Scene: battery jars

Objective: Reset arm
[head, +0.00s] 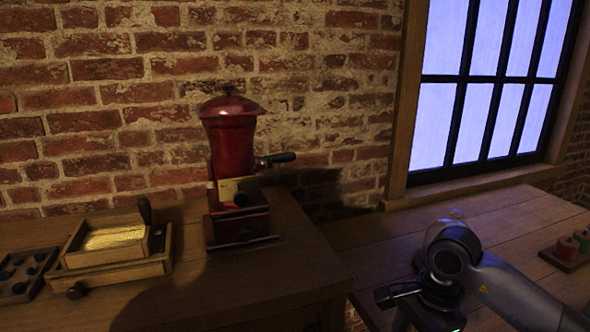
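My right arm comes in from the lower right and bends at a grey joint over the right-hand table. My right gripper (398,300) is near the bottom edge of the head view, dark and partly cut off. Its fingers are too dark and too small to tell whether they are open or shut, and no held object can be made out. My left arm and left gripper are not in view.
A red grinder-like machine (231,140) with a side handle stands on the left wooden table (240,285). Left of it are a wooden box (115,245) and a dark tray (20,275). Red and green spools (567,247) sit at the far right. The right table's back (400,228) is largely clear.

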